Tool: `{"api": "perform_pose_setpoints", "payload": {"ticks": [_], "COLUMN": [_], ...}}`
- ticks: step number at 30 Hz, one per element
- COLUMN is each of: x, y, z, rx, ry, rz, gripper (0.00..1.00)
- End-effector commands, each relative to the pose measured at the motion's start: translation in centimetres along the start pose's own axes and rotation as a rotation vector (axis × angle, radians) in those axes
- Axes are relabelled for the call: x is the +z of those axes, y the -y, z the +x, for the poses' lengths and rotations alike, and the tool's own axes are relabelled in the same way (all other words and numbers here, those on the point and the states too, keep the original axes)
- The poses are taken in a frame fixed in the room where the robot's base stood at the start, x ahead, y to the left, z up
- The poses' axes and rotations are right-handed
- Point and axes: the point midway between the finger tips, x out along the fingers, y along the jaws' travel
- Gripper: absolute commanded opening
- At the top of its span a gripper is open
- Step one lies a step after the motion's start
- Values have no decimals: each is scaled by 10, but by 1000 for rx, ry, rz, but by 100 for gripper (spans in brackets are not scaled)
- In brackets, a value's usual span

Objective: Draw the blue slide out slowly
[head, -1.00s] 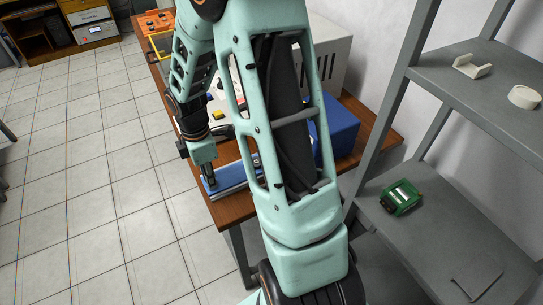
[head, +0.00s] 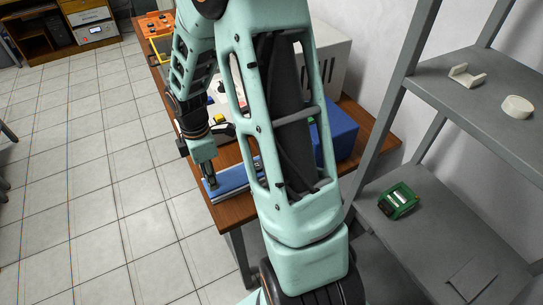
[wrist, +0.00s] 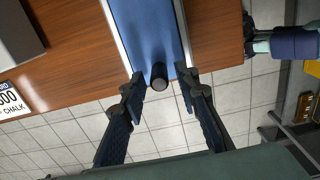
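The blue slide (wrist: 152,35) is a long flat blue strip between two pale metal rails at the edge of the wooden table. A short dark knob (wrist: 158,77) stands at its near end. My gripper (wrist: 162,82) is open, with one finger on each side of the knob. Gaps show between the knob and both fingertips, so nothing is held. In the head view the blue slide (head: 235,178) lies at the table's near corner, partly hidden by my arm. My gripper (head: 211,183) points down at its left end there.
The wooden table (head: 235,211) also bears a blue box (head: 342,131) and a pale grey cabinet (head: 329,58). A grey shelf (head: 430,235) with a green device (head: 398,201) stands at right. Open tiled floor (head: 90,170) lies left of the table.

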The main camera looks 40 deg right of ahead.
Motion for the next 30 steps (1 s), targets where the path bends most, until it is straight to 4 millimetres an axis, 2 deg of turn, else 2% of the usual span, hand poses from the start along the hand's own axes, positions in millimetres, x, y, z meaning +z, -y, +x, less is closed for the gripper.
{"api": "perform_pose_setpoints", "payload": {"ticks": [1,15,30], "x": [0,0,0], "y": [0,-1,-1], "z": [-11,-57,-57], "rx": [1,2,2], "ry": [0,-1,0], "rz": [0,0,0], "gripper": [29,29,29]}}
